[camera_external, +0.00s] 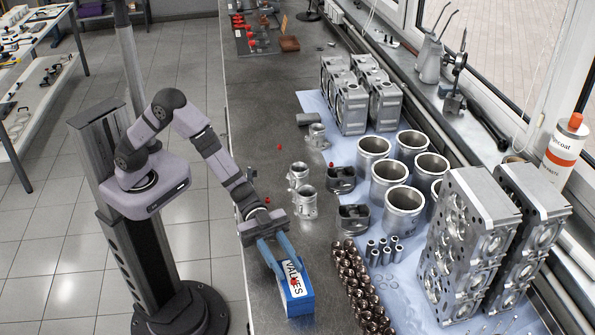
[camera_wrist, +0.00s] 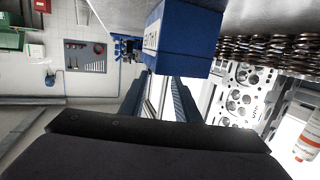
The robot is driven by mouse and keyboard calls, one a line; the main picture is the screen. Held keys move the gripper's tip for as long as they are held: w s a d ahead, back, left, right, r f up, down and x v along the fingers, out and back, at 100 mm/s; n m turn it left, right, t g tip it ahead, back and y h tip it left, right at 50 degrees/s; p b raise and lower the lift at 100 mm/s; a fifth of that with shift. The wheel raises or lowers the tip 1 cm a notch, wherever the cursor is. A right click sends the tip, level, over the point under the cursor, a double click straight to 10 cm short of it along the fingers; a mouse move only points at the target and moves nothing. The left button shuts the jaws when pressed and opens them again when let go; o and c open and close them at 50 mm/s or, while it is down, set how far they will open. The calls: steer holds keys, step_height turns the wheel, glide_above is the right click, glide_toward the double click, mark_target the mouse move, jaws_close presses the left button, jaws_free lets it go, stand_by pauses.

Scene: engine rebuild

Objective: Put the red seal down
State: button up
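I cannot tell which is the task's seal. A small red spot also shows on the label of the blue VALVES box (camera_external: 301,303). My gripper (camera_external: 289,268) points down at this box, its two blue fingers apart. In the wrist view, the fingers (camera_wrist: 152,82) show a gap, with the blue box (camera_wrist: 180,40) beyond. No red piece shows between them there.
Copper-coloured valve springs (camera_external: 358,285) stand right of the box. Steel cylinder liners (camera_external: 388,185), cylinder heads (camera_external: 468,240) and engine blocks (camera_external: 350,105) fill the blue cloth. The bench is mostly clear behind my arm, up to the red parts at the far end (camera_external: 250,35).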

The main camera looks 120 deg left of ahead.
steer(key=b+v, duration=0.1)
steer(key=v, duration=0.9)
steer(key=shift+s, duration=0.25)
steer(key=s+f+n+g+y+p, duration=0.1)
steer(key=s+a+f+n+g+y+p, duration=0.1)
steer(key=s+y+p, duration=0.1)
steer(key=s+a+f+n+g+y+p, duration=0.1)
steer(key=s+g+p, duration=0.1)
steer(key=shift+s+y, duration=0.25)
steer(key=shift+y, duration=0.05)
steer(key=s+a+f+n+g+y, duration=0.1)
steer(key=s, duration=0.2)
steer(key=s+a+f+g+y, duration=0.1)
steer(key=s+a+g+y, duration=0.1)
steer(key=s, duration=0.1)
steer(key=s+a+f+n+g+y+p, duration=0.1)
steer(key=s, duration=0.2)
steer(key=shift+s+a+n+y, duration=0.3)
steer(key=shift+s, duration=0.1)
steer(key=s+d+f+g+h, duration=0.1)
steer(key=s+d+g, duration=0.2)
steer(key=s, duration=0.4)
steer(key=s+d+f+g, duration=0.1)
steer(key=s+d+g, duration=0.2)
steer(key=s, duration=0.5)
steer(key=shift+d+h, duration=0.4)
steer(key=shift+d, duration=0.35)
steer(key=shift+o, duration=0.7)
steer(key=shift+s+d, duration=0.1)
steer(key=shift+s, duration=0.05)
